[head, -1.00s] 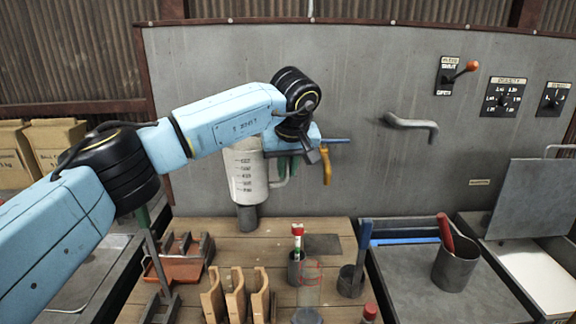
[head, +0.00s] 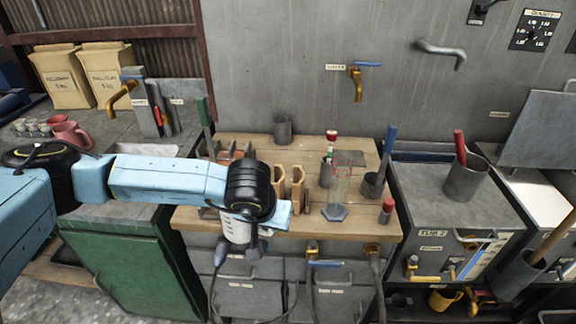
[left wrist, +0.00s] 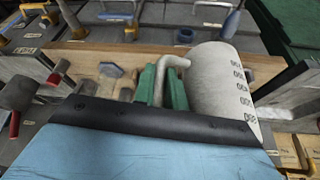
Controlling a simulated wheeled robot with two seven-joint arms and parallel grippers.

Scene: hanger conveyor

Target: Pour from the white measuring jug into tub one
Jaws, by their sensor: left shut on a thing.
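The white measuring jug (head: 238,228), with dark graduation marks, hangs in front of the wooden bench's front edge, below my left wrist in the head view. In the left wrist view the jug (left wrist: 215,82) has its handle between the green fingers of my left gripper (left wrist: 163,82), shut on it. The black and blue wrist hides the fingers in the head view. The jug looks roughly upright; its contents are hidden. A grey tub (head: 432,200) right of the bench has a front label I cannot read surely. Which tub is tub one is unclear. My right gripper is not in view.
The wooden bench (head: 230,148) bears a clear cylinder (head: 338,190), a red-capped bottle (head: 387,210), brown curved pieces (head: 297,187) and small cups. A green cabinet (head: 125,270) stands left. Taps and hoses line the bench front.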

